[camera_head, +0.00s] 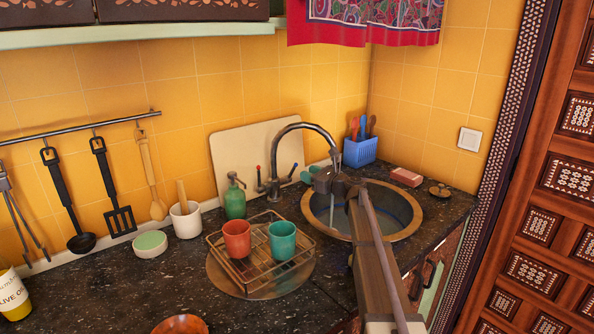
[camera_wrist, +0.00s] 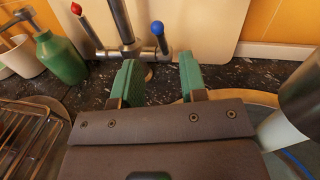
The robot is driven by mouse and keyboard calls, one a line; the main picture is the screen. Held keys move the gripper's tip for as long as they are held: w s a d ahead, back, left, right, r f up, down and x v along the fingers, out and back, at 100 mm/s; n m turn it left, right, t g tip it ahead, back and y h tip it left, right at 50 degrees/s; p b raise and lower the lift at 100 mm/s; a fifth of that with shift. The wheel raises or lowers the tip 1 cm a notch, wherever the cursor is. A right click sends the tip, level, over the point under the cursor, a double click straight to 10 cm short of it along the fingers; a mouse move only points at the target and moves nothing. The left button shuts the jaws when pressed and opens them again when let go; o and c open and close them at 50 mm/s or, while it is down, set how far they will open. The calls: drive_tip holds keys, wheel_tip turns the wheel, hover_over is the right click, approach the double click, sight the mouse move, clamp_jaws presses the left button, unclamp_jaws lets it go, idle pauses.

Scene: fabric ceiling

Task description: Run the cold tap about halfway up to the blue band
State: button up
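The dark metal tap (camera_head: 276,152) arches over the round sink (camera_head: 418,226). Its blue-tipped lever (camera_head: 291,172) is on the right, and the blue tip shows in the wrist view (camera_wrist: 157,27). Its red-tipped lever (camera_head: 259,177) is on the left, with the red tip in the wrist view (camera_wrist: 76,8). My gripper (camera_wrist: 161,80) has green fingers, apart and empty, just short of the tap base and blue lever. In the wrist view a pale column (camera_wrist: 282,131) hangs below the spout (camera_wrist: 301,100), looking like running water. A blue line (camera_wrist: 298,163) shows inside the sink. My arm hides part of the basin.
A wire rack (camera_head: 226,262) with red (camera_head: 236,240) and teal (camera_head: 282,241) cups stands left of the sink. A green bottle (camera_head: 235,200) is left of the tap. A cutting board (camera_head: 232,155) leans behind. A blue utensil basket (camera_head: 360,152) stands behind the sink.

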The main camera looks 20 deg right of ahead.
sight(294, 168)
drive_tip(key=x, duration=0.7)
drive_tip(key=shift+w+a, duration=0.15)
drive_tip(key=shift+w, duration=0.1)
drive_tip(key=shift+c, duration=0.3)
clamp_jaws()
